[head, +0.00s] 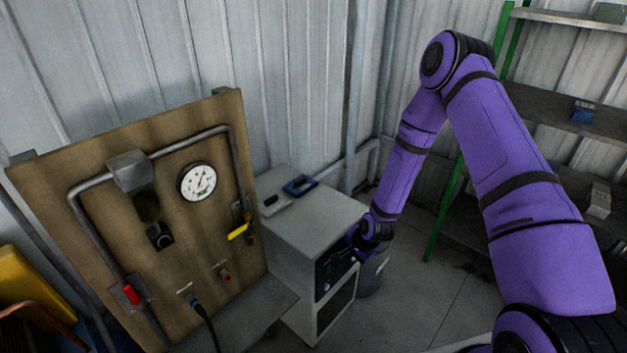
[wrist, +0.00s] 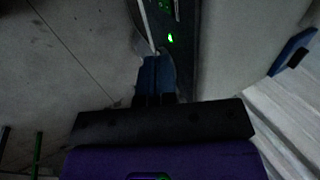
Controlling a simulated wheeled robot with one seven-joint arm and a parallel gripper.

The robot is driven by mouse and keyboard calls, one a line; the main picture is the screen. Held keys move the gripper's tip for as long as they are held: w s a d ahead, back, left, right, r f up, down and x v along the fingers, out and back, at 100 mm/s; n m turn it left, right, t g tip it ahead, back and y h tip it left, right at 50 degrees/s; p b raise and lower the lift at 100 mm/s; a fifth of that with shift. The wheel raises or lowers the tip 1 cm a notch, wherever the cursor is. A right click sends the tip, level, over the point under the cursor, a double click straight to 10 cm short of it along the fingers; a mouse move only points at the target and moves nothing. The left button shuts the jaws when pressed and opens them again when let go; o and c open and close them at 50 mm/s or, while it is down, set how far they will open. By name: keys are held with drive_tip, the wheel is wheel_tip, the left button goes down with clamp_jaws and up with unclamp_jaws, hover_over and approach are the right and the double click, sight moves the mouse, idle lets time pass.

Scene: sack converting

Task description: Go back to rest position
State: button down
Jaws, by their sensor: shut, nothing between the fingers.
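My purple arm reaches down from the right in the head view to the side of a grey cabinet (head: 312,212). My gripper (wrist: 156,62) shows in the wrist view as two dark blue fingers pressed together, with nothing between them. It is close to the cabinet's dark front panel (wrist: 184,60), which has a small green light. Whether the fingertips touch the panel cannot be told. In the head view the gripper is dark and mostly lost against the cabinet front.
A wooden panel (head: 90,203) with a gauge (head: 198,182), pipes, a red switch (head: 131,294) and a yellow valve handle (head: 238,232) stands at left. A blue device (head: 300,186) lies on the cabinet. Green-post shelving (head: 445,205) stands at right. Floor (head: 415,275) between is clear.

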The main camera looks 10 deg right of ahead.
drive_tip(key=s+d+r+n+h, duration=0.1)
drive_tip(key=d+r+n, duration=0.15)
drive_tip(key=r, duration=1.45)
drive_tip(key=s+d+r+n+h, duration=0.15)
drive_tip(key=r+n, duration=0.25)
drive_tip(key=r, duration=1.3)
drive_tip(key=s+d+r+n+t, duration=0.1)
drive_tip(key=s+d+r+n, duration=0.1)
drive_tip(key=s+r, duration=1.05)
drive_tip(key=s+r+n, duration=0.1)
drive_tip(key=s+r, duration=0.3)
drive_tip(key=s, duration=0.3)
drive_tip(key=s+r+n, duration=0.1)
drive_tip(key=s+r, duration=0.3)
drive_tip(key=s, duration=0.3)
drive_tip(key=shift+s, duration=0.15)
